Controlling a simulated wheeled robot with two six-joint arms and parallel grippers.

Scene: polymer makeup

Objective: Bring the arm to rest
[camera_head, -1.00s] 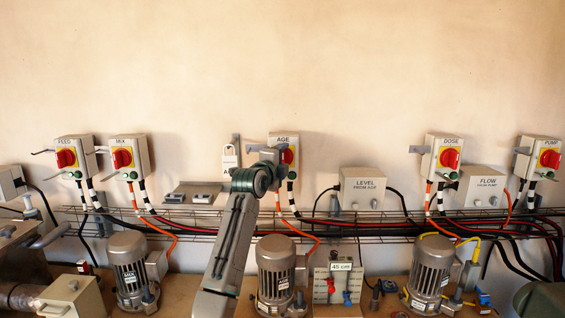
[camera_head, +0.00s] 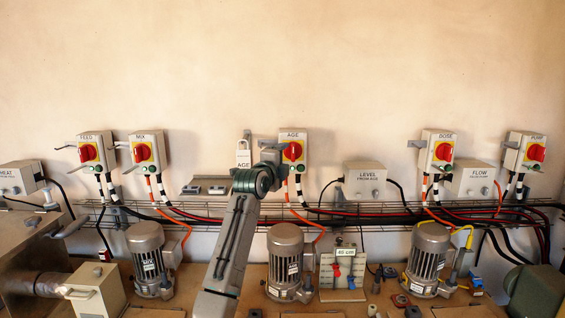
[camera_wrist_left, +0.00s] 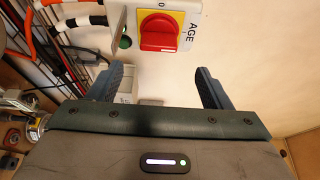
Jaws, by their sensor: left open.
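My left arm reaches up toward the wall in the head view. My left gripper (camera_head: 270,158) is at its end, close to the left side of the AGE switch box (camera_head: 293,151), and its fingers are mostly hidden there. In the left wrist view the gripper (camera_wrist_left: 160,86) is open, with two dark fingers wide apart and nothing between them. My right gripper is not in view.
FEED (camera_head: 96,153), MIX (camera_head: 147,151), DOSE (camera_head: 438,152) and PUMP (camera_head: 525,152) boxes line the wall. A wire cable tray (camera_head: 345,217) runs below. Motors (camera_head: 285,262) stand on the bench beside the arm.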

